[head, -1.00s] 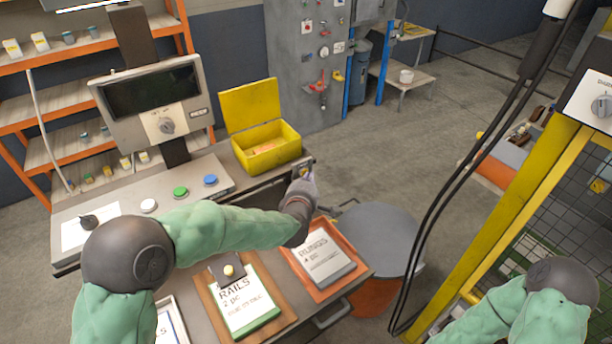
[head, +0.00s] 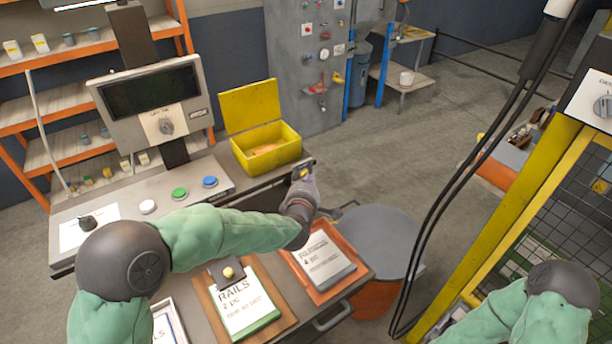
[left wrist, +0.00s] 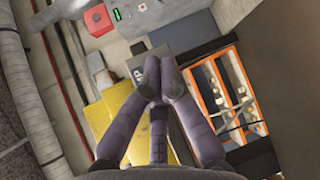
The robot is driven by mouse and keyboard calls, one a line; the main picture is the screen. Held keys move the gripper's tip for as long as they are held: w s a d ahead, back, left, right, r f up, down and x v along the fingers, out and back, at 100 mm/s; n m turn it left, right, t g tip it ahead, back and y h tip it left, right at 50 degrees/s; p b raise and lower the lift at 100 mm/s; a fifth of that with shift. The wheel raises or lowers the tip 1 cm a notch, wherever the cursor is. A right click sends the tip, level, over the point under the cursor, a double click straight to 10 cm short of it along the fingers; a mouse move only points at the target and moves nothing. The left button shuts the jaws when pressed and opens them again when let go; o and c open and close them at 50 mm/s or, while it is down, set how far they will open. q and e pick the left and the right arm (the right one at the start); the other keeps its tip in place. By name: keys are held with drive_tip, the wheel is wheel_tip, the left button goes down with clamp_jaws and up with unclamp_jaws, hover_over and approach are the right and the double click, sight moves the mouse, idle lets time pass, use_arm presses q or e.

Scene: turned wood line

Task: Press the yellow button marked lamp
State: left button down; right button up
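My left gripper (head: 303,184) is at the far right corner of the console desk, beside a small dark fitting with a yellow spot (head: 303,172). In the left wrist view my left gripper (left wrist: 160,66) has its fingertips together, with nothing seen between them. Right behind the tips is a grey box (left wrist: 184,65) with a pale label that shows a letter like P; the rest of the label is covered by the fingers. No yellow button can be made out for sure, and contact cannot be told. My right gripper is out of view; only its arm shows at bottom right.
The console (head: 120,205) carries white (head: 148,207), green (head: 180,194) and blue (head: 210,182) buttons. An open yellow bin (head: 266,150) stands just behind my left gripper. Clipboards, one marked RAILS (head: 243,305), lie in front, and a grey-lidded drum (head: 378,240) stands to the right.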

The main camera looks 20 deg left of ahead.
use_arm(q)
drive_tip(key=s+d, duration=0.1)
drive_tip(key=d, duration=0.1)
drive_tip(key=s+d, duration=0.2)
drive_tip(key=shift+s+d, duration=0.3)
drive_tip(key=shift+d, duration=0.1)
